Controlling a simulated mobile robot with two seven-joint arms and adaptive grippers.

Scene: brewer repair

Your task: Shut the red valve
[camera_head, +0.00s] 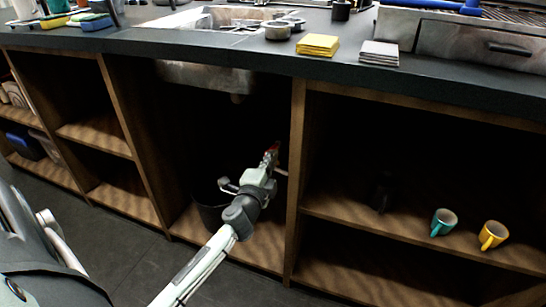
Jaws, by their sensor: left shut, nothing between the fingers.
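The red valve (273,149) shows as a small red part in the dark open cabinet under the sink. It is partly hidden behind my left gripper (267,165). My left arm reaches up from the bottom of the view into this cabinet. The left gripper is shut with nothing held, right at the red part; whether it touches it, I cannot tell. The valve's handle position is not clear. My right gripper is not in view.
A dark bucket (211,214) stands on the cabinet floor left of my arm. A wooden divider (296,165) is close on the right. The sink basin (205,77) hangs above.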

